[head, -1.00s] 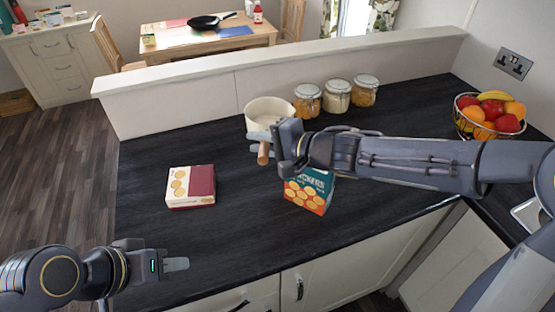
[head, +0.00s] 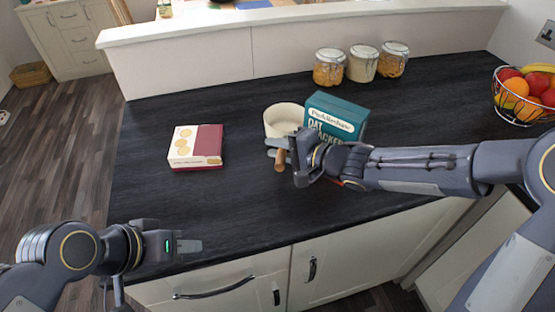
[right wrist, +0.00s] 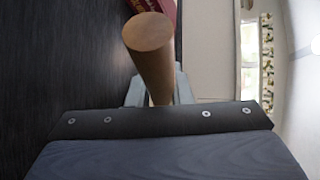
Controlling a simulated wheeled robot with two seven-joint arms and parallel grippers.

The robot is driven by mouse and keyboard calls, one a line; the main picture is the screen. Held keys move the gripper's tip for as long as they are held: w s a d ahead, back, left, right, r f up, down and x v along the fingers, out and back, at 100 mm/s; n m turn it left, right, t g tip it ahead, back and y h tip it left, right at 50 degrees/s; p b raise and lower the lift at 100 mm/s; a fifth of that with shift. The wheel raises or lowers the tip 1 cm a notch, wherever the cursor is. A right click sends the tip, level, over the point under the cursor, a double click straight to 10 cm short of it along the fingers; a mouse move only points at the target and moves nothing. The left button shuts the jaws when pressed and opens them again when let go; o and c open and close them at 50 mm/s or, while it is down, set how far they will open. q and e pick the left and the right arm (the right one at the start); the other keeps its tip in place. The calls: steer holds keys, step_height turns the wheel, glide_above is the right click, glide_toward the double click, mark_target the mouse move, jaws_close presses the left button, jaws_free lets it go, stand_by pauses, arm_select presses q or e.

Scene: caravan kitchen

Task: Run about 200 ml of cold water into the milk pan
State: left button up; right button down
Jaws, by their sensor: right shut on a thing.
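The milk pan (head: 281,123) is a small cream pan with a wooden handle (head: 279,162). My right gripper (head: 280,147) is shut on the handle. In the right wrist view the round wooden handle end (right wrist: 148,38) stands out between the fingers (right wrist: 151,92). The pan's inside is only partly visible, and I cannot tell whether its base touches the counter. My left gripper (head: 188,246) is low at the left, over the counter's front edge, far from the pan and apparently empty. Its finger gap is not clear. No tap is in view.
A teal cracker box (head: 341,115) stands close beside the pan, partly behind my right arm. A red-and-cream box (head: 195,147) lies on the dark counter (head: 225,205) at the left. Several lidded jars (head: 362,64) stand at the back. A fruit basket (head: 526,94) is at the right.

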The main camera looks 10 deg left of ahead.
arm_select(q)
steer(key=shift+f, duration=0.5)
arm_select(e)
steer(key=shift+f, duration=0.95)
steer(key=shift+f, duration=0.15)
steer(key=c, duration=1.3)
jaws_free()
arm_select(q)
steer(key=shift+r, duration=0.15)
arm_select(e)
steer(key=shift+s+d+r, duration=0.1)
steer(key=shift+d+r, duration=0.15)
arm_select(q)
step_height(320, 180, up, 4)
steer(key=p, duration=0.3)
steer(key=shift+f, duration=0.2)
arm_select(e)
steer(key=v, duration=1)
steer(key=shift+s+d+r, duration=0.2)
arm_select(q)
steer(key=shift+o, duration=0.8)
steer(key=shift+p, duration=0.35)
arm_select(e)
steer(key=shift+s+d, duration=0.25)
steer(key=shift+d, duration=0.15)
